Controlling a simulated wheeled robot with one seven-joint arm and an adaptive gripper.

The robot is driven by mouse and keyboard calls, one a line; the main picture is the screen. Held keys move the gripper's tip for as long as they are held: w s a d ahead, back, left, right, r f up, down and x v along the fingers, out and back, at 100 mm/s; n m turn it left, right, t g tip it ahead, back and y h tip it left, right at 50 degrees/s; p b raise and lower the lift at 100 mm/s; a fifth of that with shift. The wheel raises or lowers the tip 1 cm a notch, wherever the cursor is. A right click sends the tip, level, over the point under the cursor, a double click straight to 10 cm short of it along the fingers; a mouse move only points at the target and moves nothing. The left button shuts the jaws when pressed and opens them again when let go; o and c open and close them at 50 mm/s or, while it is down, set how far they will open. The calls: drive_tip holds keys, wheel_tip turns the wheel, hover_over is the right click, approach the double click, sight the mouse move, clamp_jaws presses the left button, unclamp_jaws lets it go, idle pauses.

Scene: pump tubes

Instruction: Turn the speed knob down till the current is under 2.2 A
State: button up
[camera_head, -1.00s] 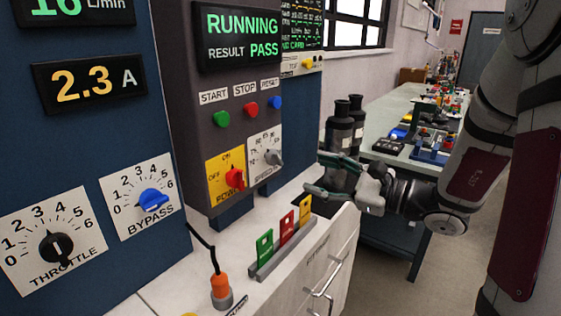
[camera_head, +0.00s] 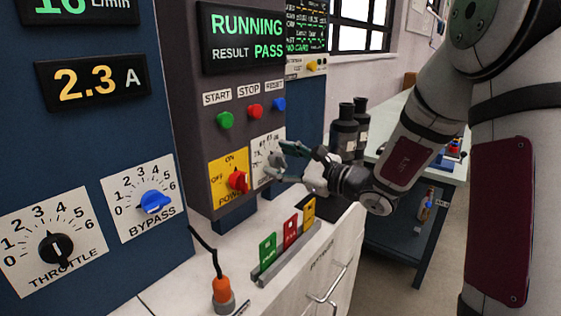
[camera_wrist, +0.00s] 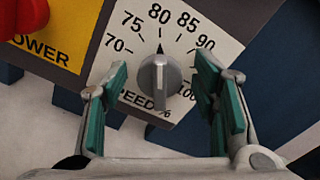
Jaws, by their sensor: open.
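The grey speed knob (camera_wrist: 160,82) sits on a white dial plate marked from 70 to 100, with its pointer up near the 80 mark. In the head view the knob (camera_head: 275,158) is partly covered by my gripper (camera_head: 281,164). In the wrist view my gripper (camera_wrist: 162,78) is open, with one green-padded finger on each side of the knob and a visible gap on both sides.
The red power knob (camera_head: 238,180) is just left of the speed dial. START, STOP and RESET buttons (camera_head: 255,111) are above. Green, red and yellow tags (camera_head: 290,232) stand in a rack on the bench below. Dark bottles (camera_head: 345,132) stand behind my gripper.

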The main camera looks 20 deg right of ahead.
drive_tip(key=shift+w+a, duration=0.15)
drive_tip(key=shift+w, duration=0.05)
drive_tip(key=c, duration=1.2)
drive_tip(key=shift+o, duration=0.2)
drive_tip(key=shift+n+b, duration=0.3)
drive_tip(key=shift+b, duration=0.2)
drive_tip(key=n+b, duration=0.3)
drive_tip(key=b, duration=0.1)
drive_tip(key=shift+f+b, duration=0.2)
drive_tip(key=shift+b, duration=0.2)
drive_tip(key=n+b, duration=0.2)
drive_tip(key=b, duration=0.1)
drive_tip(key=shift+a+b, duration=0.1)
drive_tip(key=shift+b, duration=0.2)
drive_tip(key=shift+s+r, duration=0.1)
